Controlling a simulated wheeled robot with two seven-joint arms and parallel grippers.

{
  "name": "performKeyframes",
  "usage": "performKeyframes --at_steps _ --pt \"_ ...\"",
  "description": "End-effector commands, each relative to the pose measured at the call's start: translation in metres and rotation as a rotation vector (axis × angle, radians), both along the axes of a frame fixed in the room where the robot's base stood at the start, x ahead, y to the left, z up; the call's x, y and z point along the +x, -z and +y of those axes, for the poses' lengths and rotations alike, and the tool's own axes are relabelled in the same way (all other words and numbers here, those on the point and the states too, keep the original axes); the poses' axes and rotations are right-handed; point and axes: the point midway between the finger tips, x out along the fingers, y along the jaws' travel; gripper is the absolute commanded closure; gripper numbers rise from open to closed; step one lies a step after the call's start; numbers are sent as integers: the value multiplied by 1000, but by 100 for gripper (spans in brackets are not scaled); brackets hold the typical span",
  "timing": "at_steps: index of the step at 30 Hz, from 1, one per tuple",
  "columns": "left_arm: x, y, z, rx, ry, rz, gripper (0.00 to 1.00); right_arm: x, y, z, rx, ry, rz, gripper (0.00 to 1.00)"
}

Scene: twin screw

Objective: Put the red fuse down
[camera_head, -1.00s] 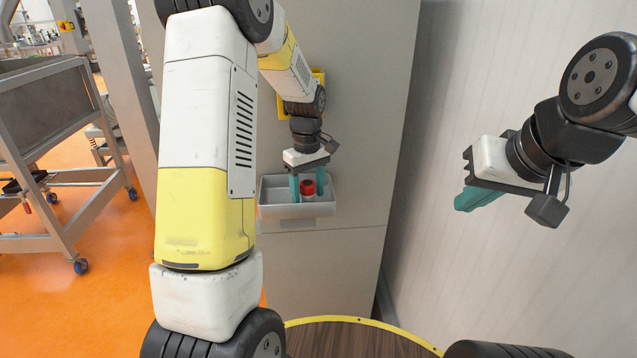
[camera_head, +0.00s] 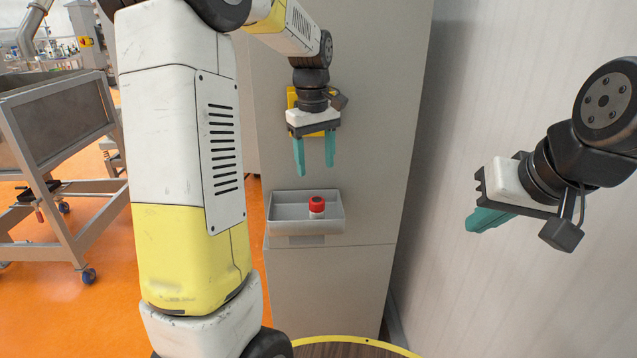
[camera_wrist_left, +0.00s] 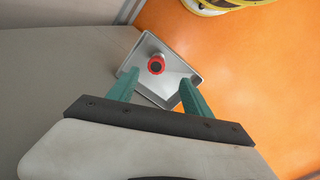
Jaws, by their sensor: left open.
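The red fuse (camera_head: 317,205), with a red top and a pale lower body, stands upright in the right part of a grey tray (camera_head: 290,229) fixed to the cabinet front. It also shows in the left wrist view (camera_wrist_left: 156,65), inside the tray (camera_wrist_left: 196,76). My left gripper (camera_head: 315,170) is open and empty, with its teal fingers pointing down above the tray, clear of the fuse. My right gripper (camera_head: 478,218) is at the right, away from the tray, and nothing shows in it. Its fingers overlap in the view, so their gap is hidden.
A yellow box (camera_head: 292,98) is on the grey cabinet (camera_head: 385,150) behind my left gripper. A pale wall (camera_head: 480,90) is at the right. A metal cart (camera_head: 60,110) stands at the left on the orange floor (camera_head: 110,255). The tray's left part is empty.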

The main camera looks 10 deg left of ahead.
Motion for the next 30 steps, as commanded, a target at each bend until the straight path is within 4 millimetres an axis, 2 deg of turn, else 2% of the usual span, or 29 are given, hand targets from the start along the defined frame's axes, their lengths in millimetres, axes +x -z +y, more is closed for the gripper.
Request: performKeyframes --at_steps 3,7,12,16,18,22,30 --pt "-38 -26 -1 -27 115 -88 42 0 0 0 0 0 0 100" --pt "-88 -46 -4 -42 283 -207 42 0 0 0 0 0 0 100" --pt "-152 -54 -11 -23 494 -366 42 0 0 0 0 0 0 100" --pt "-190 -49 -16 13 624 -465 42 0 0 0 0 0 0 100" --pt "-204 -45 -18 32 676 -504 42 0 0 0 0 0 0 100" --pt "-219 -39 -20 58 734 -547 42 0 0 0 0 0 0 100" --pt "-223 -37 -21 66 752 -557 42 0 0 0 0 0 0 100"
